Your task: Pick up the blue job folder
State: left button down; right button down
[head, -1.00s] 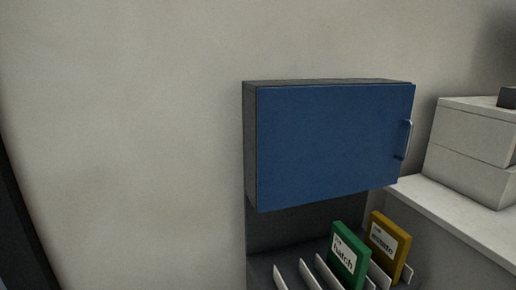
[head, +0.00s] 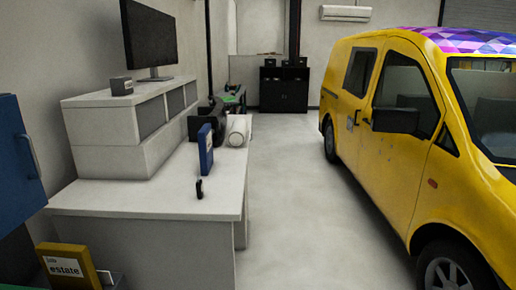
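A blue folder (head: 205,150), which looks like the blue job folder, stands upright on the white desk (head: 150,200), near its right side. It is seen partly edge-on and any label on it is too small to read. Neither of my grippers is in view.
A small black object (head: 199,189) is on the desk in front of the folder. A white roll (head: 238,131) lies behind it. White drawer units (head: 110,130) with a monitor (head: 147,38) stand left. A yellow folder (head: 68,265) and blue cabinet door (head: 15,165) are nearer. Open floor (head: 290,200) separates desk and yellow van (head: 400,120).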

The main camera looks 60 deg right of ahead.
aim_at(205, 137)
jog(key=z, duration=1.55)
jog(key=i+l+u, duration=0.25)
jog(key=k+j, duration=0.1)
